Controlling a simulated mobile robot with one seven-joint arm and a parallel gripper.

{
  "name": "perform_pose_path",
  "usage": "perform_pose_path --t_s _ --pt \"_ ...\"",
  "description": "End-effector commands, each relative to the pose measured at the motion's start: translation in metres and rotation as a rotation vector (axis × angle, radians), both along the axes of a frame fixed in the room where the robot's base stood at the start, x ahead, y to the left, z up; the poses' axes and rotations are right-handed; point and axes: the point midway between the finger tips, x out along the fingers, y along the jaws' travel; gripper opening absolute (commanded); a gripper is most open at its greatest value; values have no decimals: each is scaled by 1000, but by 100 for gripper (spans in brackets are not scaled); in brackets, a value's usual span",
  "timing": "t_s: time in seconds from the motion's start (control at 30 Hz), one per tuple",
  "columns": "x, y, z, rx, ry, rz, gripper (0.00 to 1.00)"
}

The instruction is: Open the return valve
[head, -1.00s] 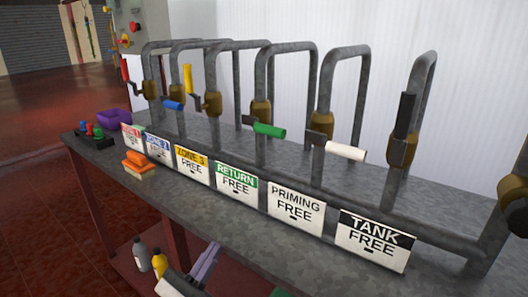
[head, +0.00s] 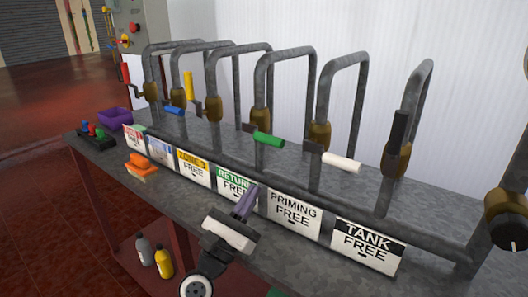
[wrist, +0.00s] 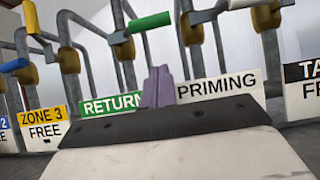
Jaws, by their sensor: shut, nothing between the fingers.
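The return valve has a green handle (head: 268,140) on a brass body (head: 262,117) on a grey pipe. The handle lies across the pipe, pointing right and slightly down. Its sign (head: 234,186) reads RETURN FREE, partly covered by my gripper in the head view. My gripper (head: 246,203) has purple fingers, shut and empty, in front of the bench edge between the RETURN and PRIMING signs. In the wrist view the fingers (wrist: 158,88) point up, below and right of the green handle (wrist: 150,22), apart from it.
The white priming handle (head: 341,162) sticks out to the right of the green one. The black tank handle (head: 399,130) stands upright. Blue (head: 172,109) and yellow (head: 188,86) handles are to the left.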

Motion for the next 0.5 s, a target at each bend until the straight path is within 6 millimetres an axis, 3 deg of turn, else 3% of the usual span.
perform_pose_path --t_s 0.03,0.23,0.5 --pt "8 -6 11 -1 -2 -4 0" --pt "36 -27 33 0 -1 -3 0" --pt "40 -29 65 0 -1 1 0"
